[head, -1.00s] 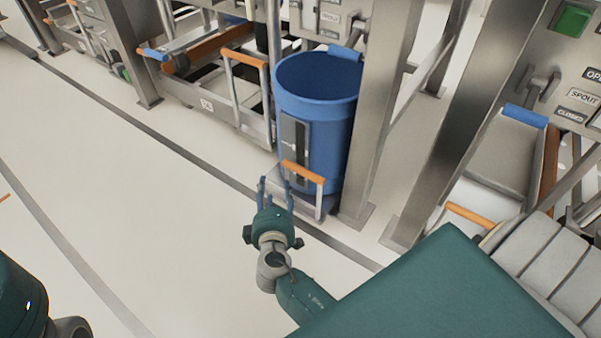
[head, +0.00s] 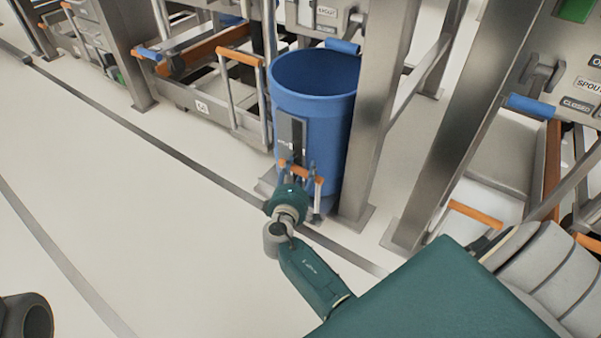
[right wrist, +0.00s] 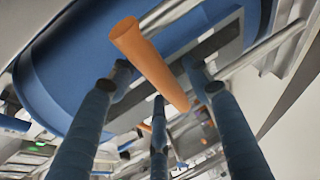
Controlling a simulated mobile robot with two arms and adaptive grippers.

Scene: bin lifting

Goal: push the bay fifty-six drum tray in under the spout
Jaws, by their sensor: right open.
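A blue drum (head: 313,125) stands upright on a low metal tray (head: 266,186) beside a steel post. The tray has an orange-barred front handle (head: 301,172). My right gripper (head: 299,178) is at this handle, in front of the drum. In the right wrist view the orange bar (right wrist: 150,65) runs between the spread blue fingers, which are open and not closed on it. Whether a finger touches the bar I cannot tell. My arm and gripper hide part of the tray's front. My left gripper is not in view.
Steel posts (head: 375,120) stand close to the right of the drum. Another tray frame with an orange handle (head: 238,57) is at the left; its number plate (head: 202,107) is too small to read surely. A spout panel (head: 580,80) is at the right.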

